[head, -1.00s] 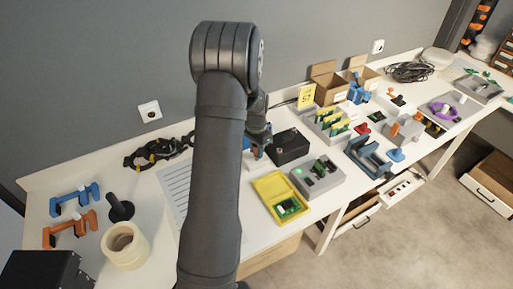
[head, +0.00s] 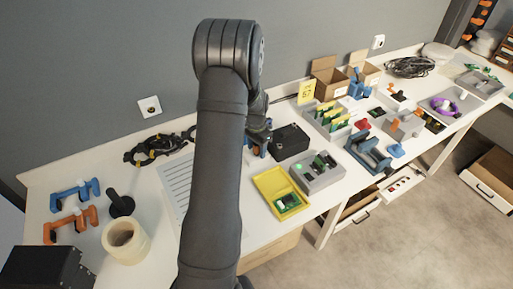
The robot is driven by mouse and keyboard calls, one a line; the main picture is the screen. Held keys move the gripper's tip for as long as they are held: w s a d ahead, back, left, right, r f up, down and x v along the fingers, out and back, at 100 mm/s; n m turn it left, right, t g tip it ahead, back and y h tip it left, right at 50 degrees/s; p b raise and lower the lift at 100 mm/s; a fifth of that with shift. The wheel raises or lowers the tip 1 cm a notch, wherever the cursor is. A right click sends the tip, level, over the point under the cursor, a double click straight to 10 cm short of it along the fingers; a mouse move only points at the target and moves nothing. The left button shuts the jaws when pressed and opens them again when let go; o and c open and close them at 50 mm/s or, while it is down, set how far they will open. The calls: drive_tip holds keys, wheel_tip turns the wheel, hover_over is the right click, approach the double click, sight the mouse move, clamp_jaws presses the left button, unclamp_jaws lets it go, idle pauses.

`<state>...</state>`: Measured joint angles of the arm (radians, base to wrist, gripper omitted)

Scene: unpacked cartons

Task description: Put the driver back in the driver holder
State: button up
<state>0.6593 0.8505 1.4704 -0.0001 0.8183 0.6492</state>
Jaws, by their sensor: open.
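My gripper (head: 261,148) is at the end of my arm, over the middle of the bench, just left of a black box (head: 289,141). It is open, and I see nothing held in it. My forearm hides part of the bench beside it. A small blue thing shows just left of the gripper, too covered to name. I cannot tell which thing is the driver. A small orange-topped piece (head: 397,95) stands on a pale block at the back right, and a grey block (head: 404,126) with an orange part is nearer; I cannot tell whether either is the driver holder.
A yellow tray (head: 270,184) with a green board and a grey fixture (head: 322,178) lie right of my arm. A blue stand (head: 368,155) and a rack of yellow-green boards (head: 330,121) are farther right. A tape roll (head: 125,241) and clamps (head: 70,224) lie left.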

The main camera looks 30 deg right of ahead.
wheel_tip(320, 180, up, 17)
drive_tip(key=shift+r, duration=0.2)
drive_tip(key=shift+f, duration=0.1)
idle(0.3)
wheel_tip(320, 180, down, 17)
drive_tip(key=shift+f, duration=0.1)
drive_tip(key=shift+r, duration=0.2)
drive_tip(key=shift+r, duration=0.1)
idle(0.5)
